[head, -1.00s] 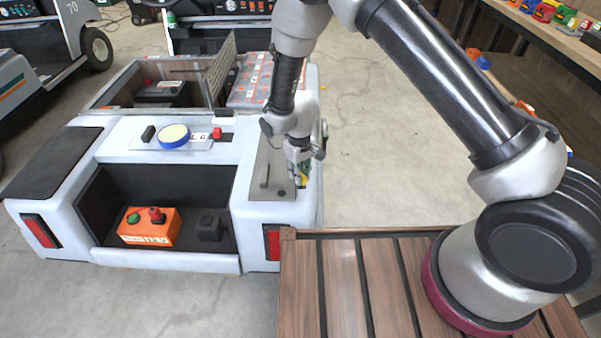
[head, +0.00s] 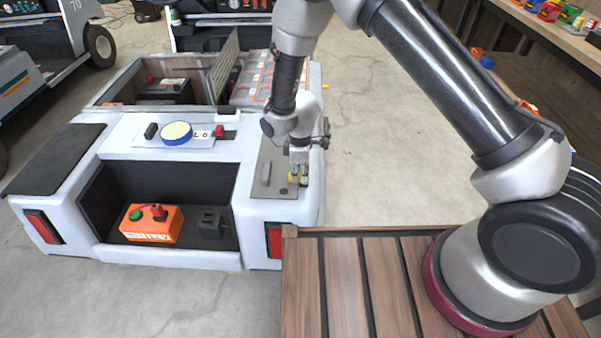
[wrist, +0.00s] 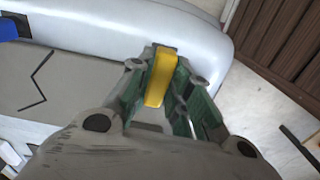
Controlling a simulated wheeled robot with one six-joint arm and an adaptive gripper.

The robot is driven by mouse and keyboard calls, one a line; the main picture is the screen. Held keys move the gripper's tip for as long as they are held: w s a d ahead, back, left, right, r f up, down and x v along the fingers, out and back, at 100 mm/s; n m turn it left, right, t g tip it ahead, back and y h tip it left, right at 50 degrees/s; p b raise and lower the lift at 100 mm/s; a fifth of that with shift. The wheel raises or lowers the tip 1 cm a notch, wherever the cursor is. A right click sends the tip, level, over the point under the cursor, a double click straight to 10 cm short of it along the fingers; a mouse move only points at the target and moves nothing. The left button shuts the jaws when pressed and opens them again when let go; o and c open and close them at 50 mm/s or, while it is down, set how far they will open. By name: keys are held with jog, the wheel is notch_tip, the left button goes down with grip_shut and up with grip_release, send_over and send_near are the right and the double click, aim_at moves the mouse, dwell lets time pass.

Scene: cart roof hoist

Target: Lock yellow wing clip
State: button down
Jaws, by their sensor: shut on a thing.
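The yellow wing clip (wrist: 160,78) sits on the near right corner of the white cart, at the edge of a grey plate. My gripper (wrist: 163,85) is shut on it, with one finger on each side of the yellow piece in the wrist view. In the head view my gripper (head: 298,172) points down onto the grey plate (head: 272,187), and only a little of the yellow clip (head: 293,178) shows under the fingers. Whatever the clip fastens to is hidden.
The white cart (head: 70,208) has an open bay with an orange control box (head: 152,223). A wooden slatted deck (head: 330,290) lies in front. Floor right of the cart is clear.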

jog(key=shift+n, duration=0.4)
jog(key=c, duration=1.3)
grip_release()
jog(key=shift+r, duration=0.1)
notch_tip(320, 180, up, 12)
jog(key=shift+f, duration=0.1)
